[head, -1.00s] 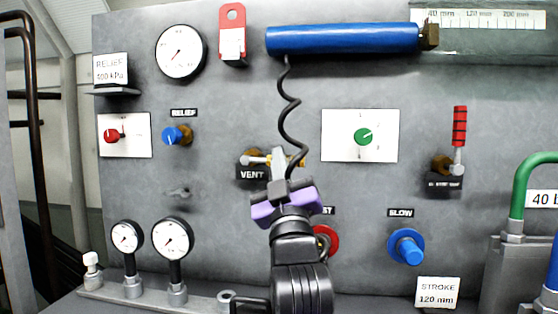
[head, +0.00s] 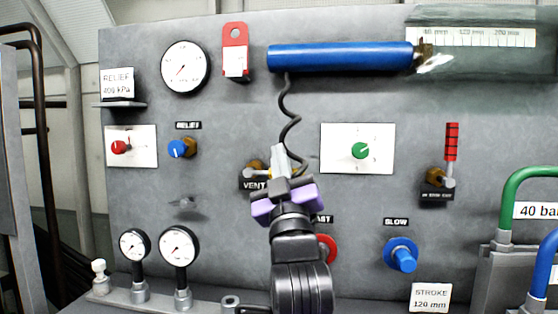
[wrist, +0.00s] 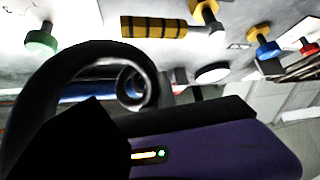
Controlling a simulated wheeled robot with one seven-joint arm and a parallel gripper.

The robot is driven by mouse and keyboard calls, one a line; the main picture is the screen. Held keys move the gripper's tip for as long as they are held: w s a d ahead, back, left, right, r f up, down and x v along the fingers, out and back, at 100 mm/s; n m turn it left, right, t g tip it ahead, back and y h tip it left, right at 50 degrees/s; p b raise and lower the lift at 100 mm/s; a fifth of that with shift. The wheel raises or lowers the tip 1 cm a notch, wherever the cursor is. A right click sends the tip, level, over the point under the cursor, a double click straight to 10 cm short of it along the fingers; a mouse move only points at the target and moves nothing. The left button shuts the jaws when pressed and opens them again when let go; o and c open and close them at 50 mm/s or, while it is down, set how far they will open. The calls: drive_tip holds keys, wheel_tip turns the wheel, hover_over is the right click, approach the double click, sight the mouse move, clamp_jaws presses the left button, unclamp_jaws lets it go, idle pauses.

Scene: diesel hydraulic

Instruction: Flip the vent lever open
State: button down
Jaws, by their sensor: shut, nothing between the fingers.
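The vent valve (head: 254,166) has a brass body above a black VENT label (head: 254,185) in the head view. Its lever lies about level, pointing right, mostly hidden behind my gripper. In the wrist view, which looks turned over, the lever's yellow and black striped grip (wrist: 153,27) runs left from the brass body (wrist: 205,10). My gripper (head: 279,160) is shut and empty, in front of the lever in the head view. I cannot tell whether it touches the lever; in the wrist view the grip stands clear of the dark finger parts.
A black coiled cord (head: 288,110) hangs from the blue cylinder (head: 340,57) just above my gripper. A green knob (head: 360,150) on a white plate is to the right. A red button (head: 327,248) is partly behind my arm. A blue relief knob (head: 178,148) is to the left.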

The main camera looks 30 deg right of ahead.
drive_tip(key=s+a+f+b, duration=0.2)
drive_tip(key=s+a+f, duration=0.2)
drive_tip(key=s+f, duration=0.1)
drive_tip(key=shift+f, duration=0.85)
